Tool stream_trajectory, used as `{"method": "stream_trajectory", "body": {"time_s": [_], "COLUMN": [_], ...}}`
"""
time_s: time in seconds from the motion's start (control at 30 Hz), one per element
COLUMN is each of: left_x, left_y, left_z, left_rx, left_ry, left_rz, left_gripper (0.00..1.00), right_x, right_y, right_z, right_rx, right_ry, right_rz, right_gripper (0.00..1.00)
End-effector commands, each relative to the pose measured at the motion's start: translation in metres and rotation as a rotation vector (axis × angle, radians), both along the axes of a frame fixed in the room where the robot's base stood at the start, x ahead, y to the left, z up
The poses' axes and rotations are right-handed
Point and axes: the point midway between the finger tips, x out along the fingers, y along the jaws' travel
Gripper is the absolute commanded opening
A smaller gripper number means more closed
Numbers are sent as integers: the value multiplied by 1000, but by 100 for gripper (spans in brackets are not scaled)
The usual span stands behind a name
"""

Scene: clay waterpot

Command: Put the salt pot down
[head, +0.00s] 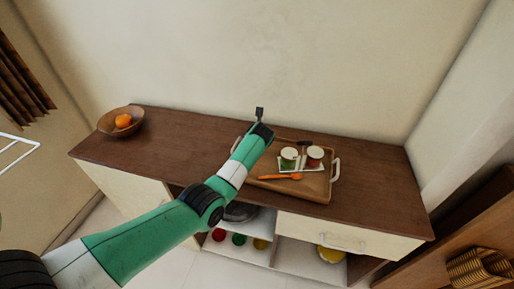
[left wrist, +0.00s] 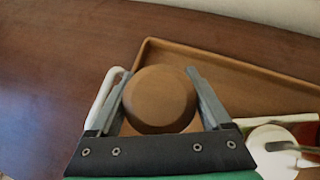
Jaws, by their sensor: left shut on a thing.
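My left gripper (head: 259,115) is over the back left part of the wooden tray (head: 318,191). In the left wrist view the gripper (left wrist: 160,95) is shut on a round brown pot (left wrist: 160,100), the salt pot, with one finger on each side. The pot is over the tray's corner, near a white tray handle (left wrist: 104,98). I cannot tell whether its base touches the tray. In the head view my arm hides the pot. My right gripper is in neither view.
Two lidded jars (head: 289,154) (head: 315,153) stand on the tray with an orange spoon (head: 280,177) in front. A wooden bowl (head: 107,124) with an orange (head: 123,121) is at the counter's left end. The counter (head: 375,180) is clear right of the tray.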

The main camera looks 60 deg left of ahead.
Motion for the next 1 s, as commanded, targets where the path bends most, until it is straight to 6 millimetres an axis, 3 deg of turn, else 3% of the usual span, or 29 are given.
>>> {"method": "stream_trajectory", "body": {"time_s": [0.23,0.6,0.63,0.73,1.0], "left_x": [4,4,4,4,3], "left_y": [2,2,2,2,2], "left_z": [-39,-40,-41,-40,-40], "left_rx": [0,-1,-2,-2,0], "left_ry": [0,0,1,1,2], "left_rz": [-1,-1,-1,-1,0], "left_gripper": [0,0,85,100,100], "right_x": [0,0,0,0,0], "right_y": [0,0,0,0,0], "right_z": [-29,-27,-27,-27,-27], "right_rx": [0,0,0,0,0], "right_ry": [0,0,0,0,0], "right_rz": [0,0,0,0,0], "right_gripper": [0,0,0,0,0]}}
